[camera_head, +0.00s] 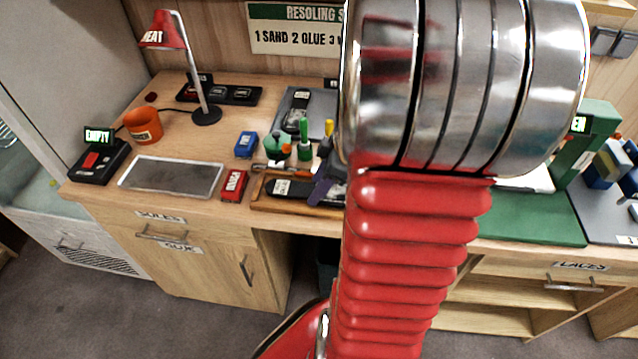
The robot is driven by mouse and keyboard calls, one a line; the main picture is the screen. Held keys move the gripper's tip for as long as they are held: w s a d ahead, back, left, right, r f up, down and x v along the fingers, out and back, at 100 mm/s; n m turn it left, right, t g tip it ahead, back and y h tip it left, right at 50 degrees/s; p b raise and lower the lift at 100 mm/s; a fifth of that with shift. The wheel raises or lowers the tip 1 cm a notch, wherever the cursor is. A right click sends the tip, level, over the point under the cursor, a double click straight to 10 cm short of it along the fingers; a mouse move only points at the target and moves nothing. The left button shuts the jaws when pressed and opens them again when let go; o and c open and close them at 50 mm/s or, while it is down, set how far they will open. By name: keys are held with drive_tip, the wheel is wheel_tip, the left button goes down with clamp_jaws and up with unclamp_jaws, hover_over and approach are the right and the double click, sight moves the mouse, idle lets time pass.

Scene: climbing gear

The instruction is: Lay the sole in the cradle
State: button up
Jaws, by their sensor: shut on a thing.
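My red ribbed arm with its chrome joint fills the middle and right of the view. My gripper is hidden behind it, so I cannot see the jaws or anything in them. A dark, sole-like piece with a white label (283,187) lies in a shallow wooden tray (262,207) on the bench, its right part covered by a purple-grey piece (322,191) and my arm. Another dark, long piece with a pale end (297,108) lies on a grey mat behind. I cannot tell which thing is the cradle.
A framed grey plate (172,177), a red box (233,185), a blue box (246,144), an orange pot (143,126), a red lamp (165,31) and several small bottles stand on the bench. A green mat (528,220) and green press (585,135) are at right.

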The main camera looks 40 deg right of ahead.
drive_tip(key=o, duration=1)
drive_tip(key=shift+c, duration=0.2)
drive_tip(key=shift+r, duration=0.1)
drive_tip(key=v, duration=1.1)
drive_tip(key=shift+s+r, duration=0.2)
drive_tip(key=shift+r, duration=0.15)
drive_tip(key=shift+d, duration=0.1)
